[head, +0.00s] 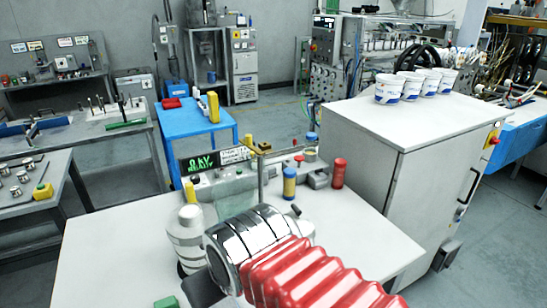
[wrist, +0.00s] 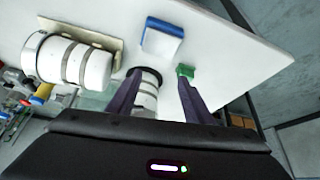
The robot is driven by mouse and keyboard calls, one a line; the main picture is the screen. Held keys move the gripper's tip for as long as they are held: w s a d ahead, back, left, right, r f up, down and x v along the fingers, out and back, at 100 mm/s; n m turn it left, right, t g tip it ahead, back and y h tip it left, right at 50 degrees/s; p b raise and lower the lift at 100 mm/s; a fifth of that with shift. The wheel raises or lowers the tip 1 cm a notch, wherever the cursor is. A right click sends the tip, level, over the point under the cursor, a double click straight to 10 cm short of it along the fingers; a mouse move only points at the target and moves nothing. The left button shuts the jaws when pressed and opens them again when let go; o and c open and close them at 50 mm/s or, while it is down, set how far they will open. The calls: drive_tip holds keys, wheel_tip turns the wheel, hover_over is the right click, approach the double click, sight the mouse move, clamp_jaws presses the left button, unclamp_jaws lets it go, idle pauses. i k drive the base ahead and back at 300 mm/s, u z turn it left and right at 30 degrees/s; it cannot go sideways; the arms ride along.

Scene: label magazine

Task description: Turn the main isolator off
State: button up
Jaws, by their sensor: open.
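A red knob on a yellow plate (head: 493,138), which looks like an isolator switch, sits high on the side of the pale cabinet (head: 400,185) in the head view. Its exact handle position is too small to tell. My gripper (wrist: 160,76) shows in the wrist view with its two dark fingers apart over a white table (wrist: 225,65). A white cylinder with a dark end (wrist: 149,88) shows between the fingers; I cannot tell whether it touches them. In the head view my arm hides the gripper, which is far from the red knob. The isolator is not visible in the wrist view.
Several white tubs (head: 389,88) stand on the cabinet. A white bottle (head: 187,238) is beside my arm. Grey floor (head: 485,255) is open right of the cabinet.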

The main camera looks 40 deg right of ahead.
sight(494, 141)
drive_tip(key=u, duration=0.1)
drive_tip(key=k, duration=1.05)
drive_tip(key=z, duration=3.25)
